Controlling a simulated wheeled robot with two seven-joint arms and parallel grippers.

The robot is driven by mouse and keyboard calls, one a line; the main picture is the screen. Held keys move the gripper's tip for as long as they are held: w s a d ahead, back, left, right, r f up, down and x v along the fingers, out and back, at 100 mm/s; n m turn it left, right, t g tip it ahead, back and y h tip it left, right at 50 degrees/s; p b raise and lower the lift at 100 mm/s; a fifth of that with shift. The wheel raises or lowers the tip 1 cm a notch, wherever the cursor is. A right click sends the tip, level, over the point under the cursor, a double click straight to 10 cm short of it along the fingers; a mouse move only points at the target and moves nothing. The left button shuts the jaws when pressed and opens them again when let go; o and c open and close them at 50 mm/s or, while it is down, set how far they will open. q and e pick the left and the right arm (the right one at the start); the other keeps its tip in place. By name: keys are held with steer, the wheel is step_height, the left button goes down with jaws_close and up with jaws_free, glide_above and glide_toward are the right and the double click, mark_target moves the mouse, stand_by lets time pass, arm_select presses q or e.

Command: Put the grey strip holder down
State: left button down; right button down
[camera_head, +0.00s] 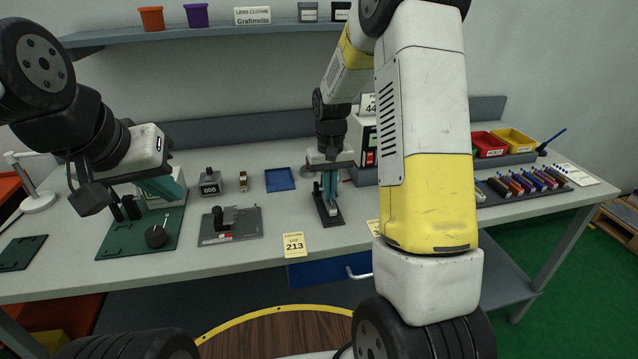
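The grey strip holder (334,219) is a long, narrow dark piece at the middle of the bench, with a small red and white detail near its front. It looks level and at or very near the bench top; any small gap beneath it cannot be made out. My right gripper (328,194) points down over it and appears shut on its upright part, which the fingers partly hide. My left gripper (124,208) is over the green mat (110,245) at the left, with two dark fingertips apart and nothing seen between them.
A grey plate with a black block (245,228), a blue tray (280,180) and a counter block (209,182) lie left of the holder. A yellow 213 label (294,244) marks the front edge. My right arm hides much of the bench's right half.

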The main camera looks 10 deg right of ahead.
steer(key=shift+f, duration=0.65)
steer(key=shift+f, duration=0.1)
steer(key=c, duration=1.6)
jaws_free()
steer(key=shift+c, duration=0.2)
step_height(320, 180, up, 12)
steer(key=s+r+t+y, duration=0.1)
steer(key=s+r+t, duration=0.2)
steer(key=s+r, duration=0.65)
steer(key=s+a+t, duration=0.1)
steer(key=s, duration=0.6)
steer(key=s+a+r+t+y, duration=0.1)
steer(key=s+t, duration=0.1)
steer(key=s, duration=0.5)
steer(key=shift+s+r, duration=0.3)
steer(key=shift+s, duration=0.1)
